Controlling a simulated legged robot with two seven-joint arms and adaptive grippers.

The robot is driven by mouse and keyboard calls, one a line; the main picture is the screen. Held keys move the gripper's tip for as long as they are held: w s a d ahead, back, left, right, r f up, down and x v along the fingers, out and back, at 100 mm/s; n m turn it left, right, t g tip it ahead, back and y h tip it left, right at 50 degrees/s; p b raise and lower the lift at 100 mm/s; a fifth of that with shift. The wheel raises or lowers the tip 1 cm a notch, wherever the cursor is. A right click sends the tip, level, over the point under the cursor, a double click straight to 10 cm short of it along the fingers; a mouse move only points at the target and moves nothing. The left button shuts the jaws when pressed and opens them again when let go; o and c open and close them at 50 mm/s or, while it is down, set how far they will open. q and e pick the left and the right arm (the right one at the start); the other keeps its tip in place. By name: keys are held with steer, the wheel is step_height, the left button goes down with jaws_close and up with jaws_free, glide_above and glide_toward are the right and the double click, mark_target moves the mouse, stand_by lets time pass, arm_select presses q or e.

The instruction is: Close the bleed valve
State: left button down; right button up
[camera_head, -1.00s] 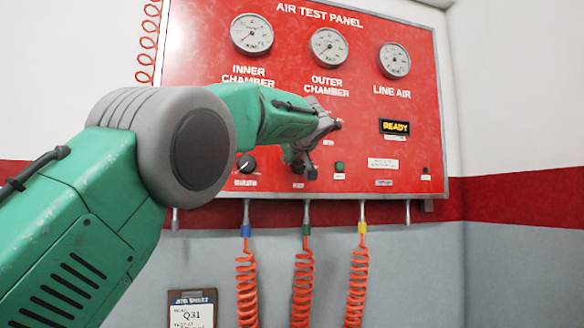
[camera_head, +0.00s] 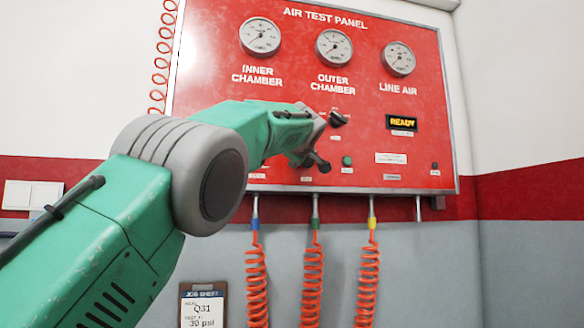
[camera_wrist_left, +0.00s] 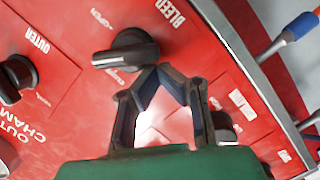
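The bleed valve is a black bar-shaped knob (camera_wrist_left: 125,50) on the red panel, beside the printed word BLEED in the left wrist view. Its bar lies roughly sideways there, with an OPEN label above it and a second, unclear label below it. My left gripper (camera_wrist_left: 163,72) has its fingers angled together, tips meeting or nearly so, just beside the knob's right end. Nothing shows between the tips; I cannot tell whether they touch the knob. In the head view my left gripper (camera_head: 322,145) is in front of the panel's lower middle and hides the valve area. My right gripper is not in view.
The red air test panel (camera_head: 430,150) carries three gauges and a READY display (camera_head: 402,122). Another black knob (camera_wrist_left: 18,75) lies left of the valve in the wrist view. Orange coiled hoses (camera_head: 312,275) hang below the panel; a job sheet (camera_head: 203,305) is beside them.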

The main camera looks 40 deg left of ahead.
arm_select(q)
steer(key=f+n+b, duration=0.1)
steer(key=n+b, duration=0.1)
steer(key=b, duration=0.1)
steer(key=shift+f+n+t, duration=0.15)
steer(key=shift+n+t, duration=0.15)
steer(key=shift+t, duration=0.1)
steer(key=shift+w+a+f+n+b, duration=0.25)
steer(key=shift+w+n+b, duration=0.1)
steer(key=shift+n, duration=0.25)
steer(key=shift+s+d+r, duration=0.2)
steer(key=shift+d+r, duration=0.1)
steer(key=shift+d, duration=0.1)
steer(key=shift+d+r+n+t, duration=0.1)
steer(key=shift+d+n+t, duration=0.25)
steer(key=shift+d, duration=0.4)
steer(key=shift+w+a+f+b, duration=0.2)
steer(key=shift+a+f+b, duration=0.15)
steer(key=shift+a, duration=0.3)
steer(key=shift+d, duration=0.45)
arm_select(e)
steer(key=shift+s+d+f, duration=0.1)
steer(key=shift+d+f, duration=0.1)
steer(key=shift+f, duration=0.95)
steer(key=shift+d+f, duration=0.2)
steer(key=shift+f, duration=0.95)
